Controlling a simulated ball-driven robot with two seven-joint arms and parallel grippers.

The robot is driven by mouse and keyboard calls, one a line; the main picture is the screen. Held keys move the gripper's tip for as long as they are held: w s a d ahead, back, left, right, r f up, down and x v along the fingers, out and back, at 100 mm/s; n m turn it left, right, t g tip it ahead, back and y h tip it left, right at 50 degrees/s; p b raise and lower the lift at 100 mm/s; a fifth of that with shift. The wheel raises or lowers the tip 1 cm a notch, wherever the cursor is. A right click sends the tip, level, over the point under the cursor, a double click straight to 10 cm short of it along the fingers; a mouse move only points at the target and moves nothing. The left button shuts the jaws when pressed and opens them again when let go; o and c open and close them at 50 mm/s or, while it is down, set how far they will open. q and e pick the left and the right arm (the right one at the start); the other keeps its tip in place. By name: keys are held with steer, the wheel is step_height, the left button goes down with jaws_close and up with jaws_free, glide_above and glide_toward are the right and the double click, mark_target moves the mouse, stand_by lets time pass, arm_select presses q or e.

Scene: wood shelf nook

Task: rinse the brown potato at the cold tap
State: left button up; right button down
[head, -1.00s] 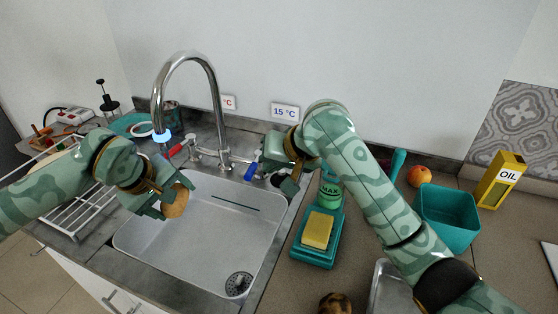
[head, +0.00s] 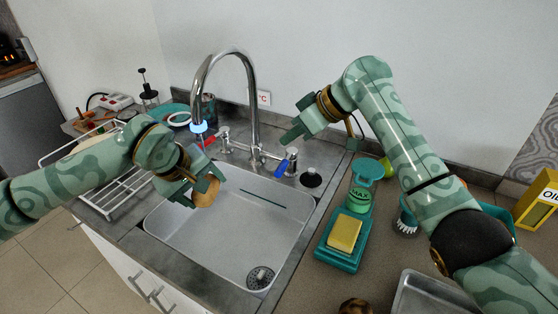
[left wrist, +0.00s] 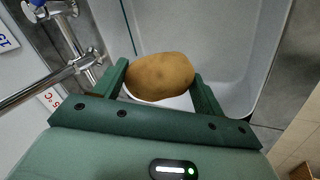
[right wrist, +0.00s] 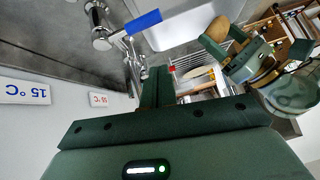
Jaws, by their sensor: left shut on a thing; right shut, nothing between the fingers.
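The brown potato (head: 206,191) is between the fingers of my left gripper (head: 190,186), which is shut on it. They are over the left part of the sink (head: 255,215); the potato also shows in the left wrist view (left wrist: 160,76). The tap's spout (head: 198,127) has a blue glowing ring and ends above and behind the left gripper. I cannot tell whether water runs. The tap has a red handle (head: 206,141) and a blue handle (head: 281,168). My right gripper (head: 290,134) is shut and empty, above and apart from the blue handle.
A yellow sponge (head: 344,233) lies on a teal tray right of the sink, in front of a green bottle (head: 362,190). A wire rack (head: 112,190) stands left of the sink. Temperature labels, one reading 15 °C (right wrist: 24,91), are on the wall. The sink's middle and right are clear.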

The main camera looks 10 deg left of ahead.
mark_target(281, 166)
steer(key=shift+w+a+f+n, duration=0.1)
steer(key=shift+a+f+n, duration=0.35)
steer(key=shift+f, duration=0.9)
steer(key=shift+w+a+f+n, duration=0.1)
steer(key=shift+a+f+n, duration=0.3)
steer(key=shift+f, duration=0.9)
steer(key=shift+w+a+f+n, duration=0.1)
steer(key=shift+a+f+n, duration=0.15)
steer(key=shift+a+f, duration=0.75)
steer(key=shift+d+f, duration=0.35)
steer(key=shift+d, duration=0.05)
steer(key=shift+s+d+f, duration=0.1)
steer(key=shift+s+d, duration=0.05)
steer(key=shift+d, duration=0.65)
